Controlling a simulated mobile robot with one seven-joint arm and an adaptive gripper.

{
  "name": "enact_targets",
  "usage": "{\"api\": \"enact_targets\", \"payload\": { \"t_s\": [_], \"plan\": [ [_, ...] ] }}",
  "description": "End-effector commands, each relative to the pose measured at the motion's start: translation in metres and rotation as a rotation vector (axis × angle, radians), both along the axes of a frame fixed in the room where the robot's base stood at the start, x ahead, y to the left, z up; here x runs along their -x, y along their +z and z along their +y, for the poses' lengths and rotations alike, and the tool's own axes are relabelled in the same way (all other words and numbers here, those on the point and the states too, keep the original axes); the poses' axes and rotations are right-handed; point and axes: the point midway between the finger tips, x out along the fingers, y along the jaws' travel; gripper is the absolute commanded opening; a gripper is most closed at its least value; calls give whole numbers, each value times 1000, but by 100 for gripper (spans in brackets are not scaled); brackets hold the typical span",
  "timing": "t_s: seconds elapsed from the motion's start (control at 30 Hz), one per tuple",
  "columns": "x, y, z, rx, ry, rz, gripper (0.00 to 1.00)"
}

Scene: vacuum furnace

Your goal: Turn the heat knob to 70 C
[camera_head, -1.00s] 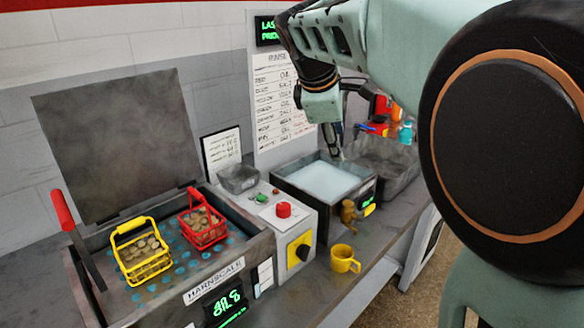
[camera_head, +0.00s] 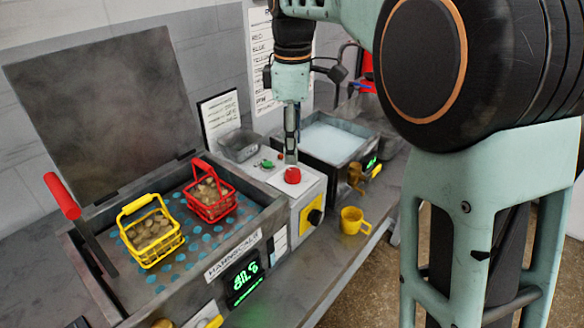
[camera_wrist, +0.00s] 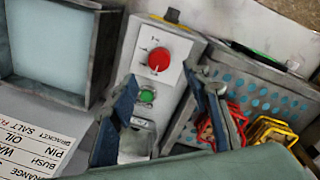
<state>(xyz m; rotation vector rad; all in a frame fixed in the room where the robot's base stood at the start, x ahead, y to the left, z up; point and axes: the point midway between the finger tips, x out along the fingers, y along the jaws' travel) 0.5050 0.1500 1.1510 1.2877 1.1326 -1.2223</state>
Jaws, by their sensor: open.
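A red knob (camera_head: 292,175) sits on the white plate on top of the grey control box (camera_head: 299,208). It also shows in the wrist view (camera_wrist: 159,60), with small dial marks around it that I cannot read. A green button (camera_wrist: 147,96) is beside it. I cannot tell which knob is labelled heat. My gripper (camera_head: 291,158) points down just behind and above the red knob. In the wrist view its fingers (camera_wrist: 160,75) are spread, with nothing between them, and the red knob lies just beyond the tips.
Left of the box is an open bath (camera_head: 258,222) with a yellow basket (camera_head: 150,240), a red basket (camera_head: 208,192) and a raised lid (camera_head: 105,110). Its green display (camera_head: 244,279) is hard to read. A yellow mug (camera_head: 353,221) stands right of the box, before a liquid-filled tank (camera_head: 330,142).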

Motion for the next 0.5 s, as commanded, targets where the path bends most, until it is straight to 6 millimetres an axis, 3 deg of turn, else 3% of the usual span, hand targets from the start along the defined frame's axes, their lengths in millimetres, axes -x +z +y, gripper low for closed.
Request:
{"api": "enact_targets", "payload": {
  "t_s": [0.2,0.5],
  "plan": [
    [-2,-43,0,2,0,2,44],
    [-4,-71,0,2,0,-1,44]
  ]
}}
